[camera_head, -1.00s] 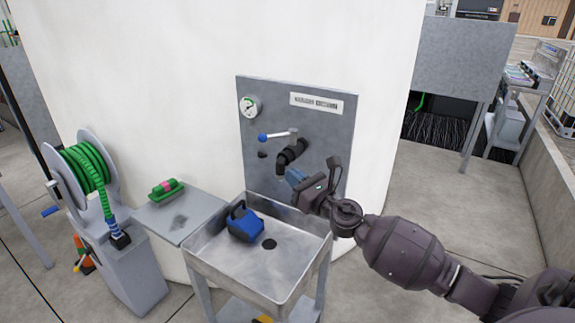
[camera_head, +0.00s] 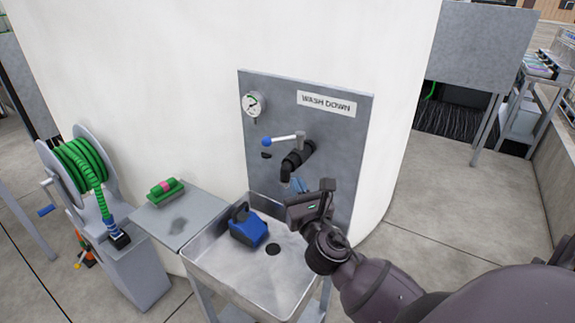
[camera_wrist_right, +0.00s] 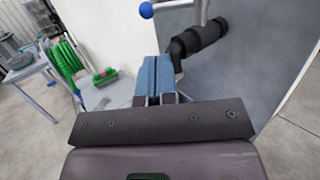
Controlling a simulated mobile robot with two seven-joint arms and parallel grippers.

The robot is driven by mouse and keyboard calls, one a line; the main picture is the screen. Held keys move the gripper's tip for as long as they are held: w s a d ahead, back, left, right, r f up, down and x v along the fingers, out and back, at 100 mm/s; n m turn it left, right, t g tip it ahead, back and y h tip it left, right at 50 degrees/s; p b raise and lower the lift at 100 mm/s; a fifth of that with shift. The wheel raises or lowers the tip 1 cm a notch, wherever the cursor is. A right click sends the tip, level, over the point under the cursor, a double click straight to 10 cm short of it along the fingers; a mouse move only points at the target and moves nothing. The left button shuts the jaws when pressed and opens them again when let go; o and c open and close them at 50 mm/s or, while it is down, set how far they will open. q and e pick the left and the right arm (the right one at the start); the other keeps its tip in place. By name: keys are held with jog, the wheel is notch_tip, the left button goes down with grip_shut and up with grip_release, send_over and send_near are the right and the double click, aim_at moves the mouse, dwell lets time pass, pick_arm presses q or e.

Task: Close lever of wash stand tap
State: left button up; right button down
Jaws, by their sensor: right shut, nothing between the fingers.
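The tap lever (camera_head: 284,140) is a pale bar with a blue ball end at its left, on top of the black wash stand tap (camera_head: 297,157). It points left, across the grey panel. In the right wrist view the lever's blue ball (camera_wrist_right: 146,10) and the black tap (camera_wrist_right: 198,37) show at the top. My right gripper (camera_head: 298,184) is below and slightly right of the spout, apart from the lever. Its blue fingers (camera_wrist_right: 154,80) are shut together and empty. My left gripper is in neither view.
The metal sink (camera_head: 262,275) under the tap holds a blue container (camera_head: 247,228). A gauge (camera_head: 254,104) and a WASH DOWN sign (camera_head: 326,103) are on the panel (camera_head: 345,140). A green hose reel (camera_head: 80,165) and a side shelf (camera_head: 185,218) stand left.

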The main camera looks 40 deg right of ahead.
aim_at(277, 142)
pick_arm(q)
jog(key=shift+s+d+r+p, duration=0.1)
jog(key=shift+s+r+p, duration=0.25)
jog(key=shift+p, duration=0.45)
pick_arm(e)
jog(key=x, duration=1.3)
jog(key=shift+w, duration=0.3)
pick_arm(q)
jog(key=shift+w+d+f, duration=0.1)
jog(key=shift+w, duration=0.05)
pick_arm(e)
jog(key=shift+a+f, duration=0.1)
